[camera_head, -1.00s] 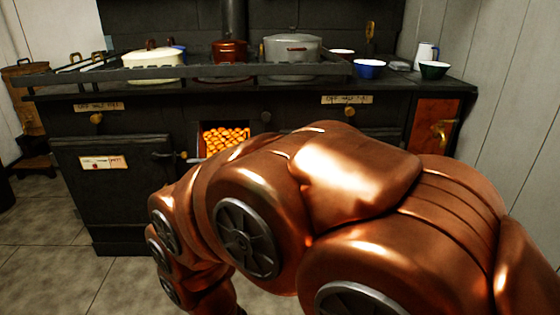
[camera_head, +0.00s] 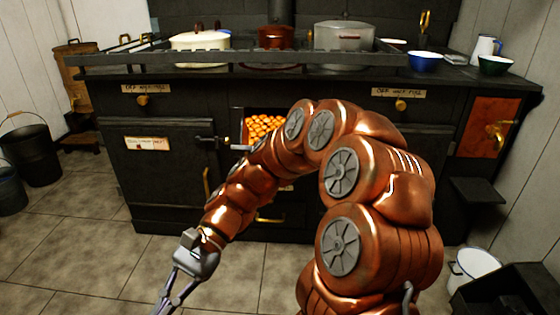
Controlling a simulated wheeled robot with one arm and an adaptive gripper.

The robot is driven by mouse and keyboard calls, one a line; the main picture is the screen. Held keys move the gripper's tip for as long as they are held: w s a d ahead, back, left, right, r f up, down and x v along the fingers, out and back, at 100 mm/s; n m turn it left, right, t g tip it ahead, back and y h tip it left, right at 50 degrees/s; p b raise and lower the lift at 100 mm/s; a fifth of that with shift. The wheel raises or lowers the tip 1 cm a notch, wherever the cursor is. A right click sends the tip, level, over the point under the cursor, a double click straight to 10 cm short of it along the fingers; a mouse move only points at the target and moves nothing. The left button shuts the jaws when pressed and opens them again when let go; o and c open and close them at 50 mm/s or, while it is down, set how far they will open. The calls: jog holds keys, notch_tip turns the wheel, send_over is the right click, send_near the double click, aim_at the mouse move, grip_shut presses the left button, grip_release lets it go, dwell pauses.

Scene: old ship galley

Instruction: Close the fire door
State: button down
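The firebox opening (camera_head: 263,126) in the black stove glows with orange coals in the middle of the stove front. No door leaf covers the visible part of this opening. My gripper (camera_head: 172,296) hangs low at the bottom left, in front of the stove and well below the opening. Its grey fingers point down and run to the bottom edge of the picture. The fingertips are cut off, so their opening is unclear. I see nothing held.
The oven door (camera_head: 160,176) left of the firebox is shut, with a dark latch (camera_head: 209,140). A rail (camera_head: 240,60) fronts the stovetop pots. Black buckets (camera_head: 33,148) stand at left; a white bucket (camera_head: 472,268) and dark box (camera_head: 505,292) at right. Floor at lower left is clear.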

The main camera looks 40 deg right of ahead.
jog(key=w+d+m+t+y, duration=0.8)
jog(key=w+d+m+t, duration=0.7)
jog(key=w+d, duration=0.55)
jog(key=d+f+m+t+h, duration=0.4)
jog(key=d+m+t+h, duration=0.15)
jog(key=d, duration=0.35)
jog(key=d+f+m+t+h, duration=0.4)
jog(key=d+m, duration=0.3)
jog(key=d, duration=0.2)
jog(key=d+f+m+t+h, duration=0.4)
jog(key=d+m+t+h, duration=0.15)
jog(key=d, duration=0.45)
jog(key=w+r+y+b, duration=0.1)
jog(key=w+r+b, duration=0.4)
jog(key=w+r, duration=0.3)
jog(key=shift+w+a+g, duration=0.4)
jog(key=shift+w+a, duration=0.05)
jog(key=shift+w, duration=0.55)
jog(key=shift+r, duration=0.25)
